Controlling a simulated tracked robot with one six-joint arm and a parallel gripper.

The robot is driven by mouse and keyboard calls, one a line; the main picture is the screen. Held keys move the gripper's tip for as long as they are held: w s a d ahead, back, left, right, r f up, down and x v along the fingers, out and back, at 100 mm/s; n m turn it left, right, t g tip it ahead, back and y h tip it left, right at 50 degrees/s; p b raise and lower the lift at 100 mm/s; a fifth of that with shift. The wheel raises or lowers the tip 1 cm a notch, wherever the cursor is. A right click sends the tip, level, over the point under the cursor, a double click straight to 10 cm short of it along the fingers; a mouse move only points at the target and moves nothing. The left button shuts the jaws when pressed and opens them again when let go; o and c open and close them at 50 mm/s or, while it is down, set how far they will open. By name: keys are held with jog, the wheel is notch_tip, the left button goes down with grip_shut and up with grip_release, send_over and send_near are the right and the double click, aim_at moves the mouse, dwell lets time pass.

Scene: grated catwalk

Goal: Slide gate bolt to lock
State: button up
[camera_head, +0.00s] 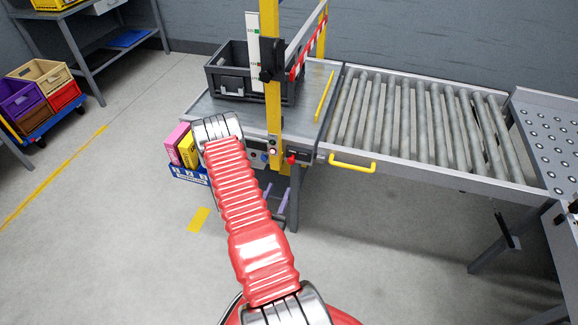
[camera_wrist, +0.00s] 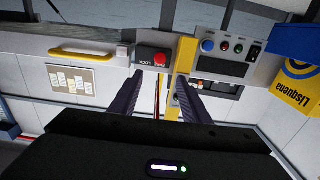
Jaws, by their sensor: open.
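A red knob (camera_head: 291,159) sits on the front edge of the conveyor table, at the foot of the yellow post. In the wrist view the red knob (camera_wrist: 161,58) is on a grey plate (camera_wrist: 147,64) with lettering that looks like LOCK, upside down. I take this for the bolt's handle; the bolt's own position is not clear. My gripper (camera_wrist: 159,77) is open and empty, its two dark fingers pointing toward the knob, which appears just past the gap between the tips. I cannot tell contact. In the head view my red arm hides the gripper.
A yellow post (camera_head: 272,100) rises beside the knob. A yellow handle (camera_head: 352,162) and the roller conveyor (camera_head: 420,120) lie to the right. A grey crate (camera_head: 232,88) stands on the table. A button panel (camera_wrist: 222,50) and yellow box (camera_wrist: 298,85) are near my gripper.

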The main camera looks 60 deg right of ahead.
aim_at(290, 162)
jog(key=d, duration=0.4)
jog(key=w+d, duration=0.1)
jog(key=d, duration=0.4)
jog(key=w+d, duration=0.1)
jog(key=d, duration=0.3)
jog(key=shift+w+d, duration=0.1)
jog(key=shift+d, duration=0.25)
jog(key=shift+c, duration=0.5)
